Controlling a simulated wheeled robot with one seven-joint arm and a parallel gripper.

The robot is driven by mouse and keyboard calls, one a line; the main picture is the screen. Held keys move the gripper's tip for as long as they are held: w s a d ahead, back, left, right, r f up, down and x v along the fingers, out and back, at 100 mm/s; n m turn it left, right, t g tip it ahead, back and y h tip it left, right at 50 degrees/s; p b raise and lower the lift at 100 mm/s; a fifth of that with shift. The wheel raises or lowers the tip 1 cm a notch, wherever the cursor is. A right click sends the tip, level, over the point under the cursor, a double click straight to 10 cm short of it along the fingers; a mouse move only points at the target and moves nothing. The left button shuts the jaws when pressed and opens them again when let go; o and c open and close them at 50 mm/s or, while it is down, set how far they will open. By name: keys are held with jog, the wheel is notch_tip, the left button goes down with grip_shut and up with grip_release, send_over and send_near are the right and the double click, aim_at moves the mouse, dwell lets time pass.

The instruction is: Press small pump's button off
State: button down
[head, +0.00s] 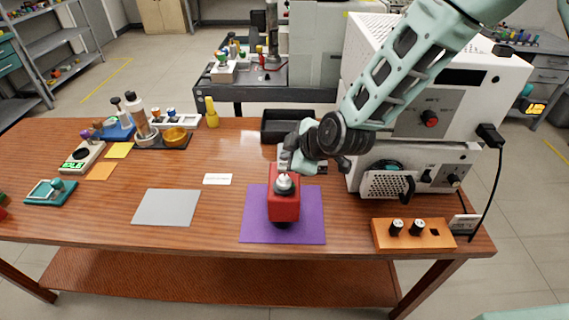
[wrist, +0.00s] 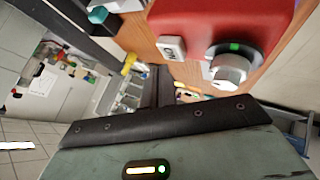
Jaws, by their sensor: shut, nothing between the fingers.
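The small pump, a red box (head: 284,207), stands on a purple mat (head: 310,222) near the front middle of the table. A silver rounded part (head: 284,184) shows at its top. In the wrist view the red body (wrist: 215,20) fills the top, with a silver button (wrist: 229,68) beside a small green light (wrist: 234,46) and a white lettered tag (wrist: 171,47). My gripper (head: 284,164) is shut and empty, just behind and above the pump in the head view. Its dark fingers (wrist: 161,86) show left of the button in the wrist view. I cannot tell whether they touch the pump.
White machines (head: 430,110) stand close to my arm at right. An orange box with two knobs (head: 412,234) sits at the front right. A black tray (head: 287,125) is behind. A grey mat (head: 166,207) and a white card (head: 217,179) lie left, with bare table around them.

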jog(key=shift+r+p, duration=1.6)
jog(key=shift+r, duration=0.95)
jog(key=s+d+r+m+g+h, duration=0.1)
jog(key=s+d+r+m+g, duration=0.1)
jog(key=s, duration=0.8)
jog(key=s+d+r+m+g+h, duration=0.2)
jog(key=s+d+r+m, duration=0.2)
jog(key=s, duration=0.6)
jog(key=s+d+r+m+g+h, duration=0.2)
jog(key=s+d+r+m+g, duration=0.1)
jog(key=s+d, duration=0.4)
jog(key=s+r, duration=0.1)
jog(key=s, duration=0.2)
jog(key=shift+w, duration=0.1)
